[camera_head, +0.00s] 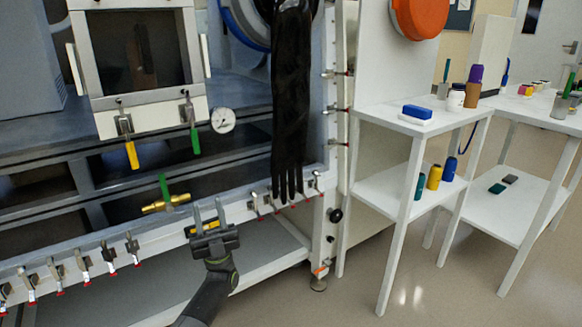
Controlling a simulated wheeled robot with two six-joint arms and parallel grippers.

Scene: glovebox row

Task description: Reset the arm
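My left gripper (208,213) rises from the bottom of the head view, in front of the lower rail of the glovebox (255,190). Its two fingers point up and stand apart, and I see nothing held between them. A small yellow part shows just behind the finger bases; I cannot tell whether it touches them. My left forearm runs down to the bottom edge. My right gripper is not in view.
A brass valve with a green handle (165,190) sits just left of my gripper. A black glove (291,90) hangs at its upper right. Clamps line the rail. A white shelf table (385,190) with bottles stands at the right; open floor (420,285) lies in front.

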